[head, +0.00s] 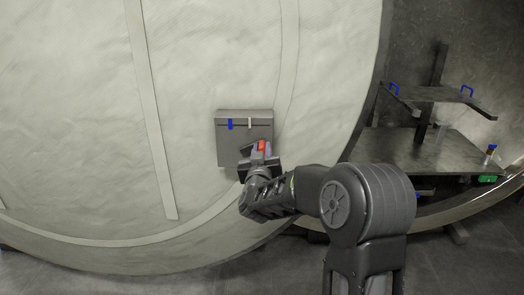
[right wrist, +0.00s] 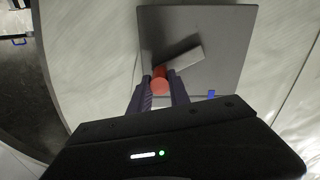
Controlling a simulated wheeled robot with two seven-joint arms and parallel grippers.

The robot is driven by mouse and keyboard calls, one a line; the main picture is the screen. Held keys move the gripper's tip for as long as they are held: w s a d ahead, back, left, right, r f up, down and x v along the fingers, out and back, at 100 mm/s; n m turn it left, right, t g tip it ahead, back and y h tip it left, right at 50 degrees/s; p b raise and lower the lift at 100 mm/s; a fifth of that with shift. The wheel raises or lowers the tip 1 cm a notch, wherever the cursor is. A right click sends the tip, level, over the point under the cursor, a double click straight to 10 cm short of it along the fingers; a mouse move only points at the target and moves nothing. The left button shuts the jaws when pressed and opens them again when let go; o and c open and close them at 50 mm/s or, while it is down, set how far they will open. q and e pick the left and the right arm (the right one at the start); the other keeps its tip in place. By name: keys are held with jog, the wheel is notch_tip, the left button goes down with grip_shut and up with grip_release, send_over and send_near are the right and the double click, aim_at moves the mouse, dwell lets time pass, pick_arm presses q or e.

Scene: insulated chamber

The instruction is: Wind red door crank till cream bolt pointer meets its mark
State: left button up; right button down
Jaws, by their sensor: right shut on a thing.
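A grey box (head: 229,152) is fixed on the large pale round door. The cream bolt pointer (head: 250,122) and a blue mark (head: 230,124) sit along its upper part. The pointer is to the right of the blue mark, with a clear gap between them. My right gripper (head: 259,157) is shut on the red crank handle (head: 262,146) at the box's lower right. In the right wrist view the red handle (right wrist: 160,83) is between the two fingers, and the grey crank arm (right wrist: 183,58) runs from it across the box face. My left gripper is not in view.
The pale door (head: 80,130) fills the left and middle, with raised ribs. At the right stands a dark shelf rack (head: 400,150) with blue handles, a small bottle (head: 490,153) and a green item (head: 488,179). The space in front of the door's left part is clear.

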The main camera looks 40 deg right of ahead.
dwell(0.7)
jog(key=shift+d+f+m+b, duration=0.1)
jog(key=shift+f+m+b, duration=0.3)
jog(key=shift+b, duration=0.5)
jog(key=w+a+f+m+b, duration=0.1)
jog(key=f+m+b, duration=0.3)
jog(key=m+b, duration=0.7)
jog(key=w+a+f+m+b, duration=0.2)
jog(key=f+m+b, duration=0.3)
jog(key=m+b, duration=0.6)
jog(key=shift+w+a+m+b, duration=0.35)
jog(key=shift+a+b, duration=0.55)
jog(key=shift+b, duration=1.55)
jog(key=shift+s, duration=0.1)
jog(key=c, duration=1.3)
grip_release()
jog(key=shift+o, duration=0.3)
jog(key=shift+r, duration=0.1)
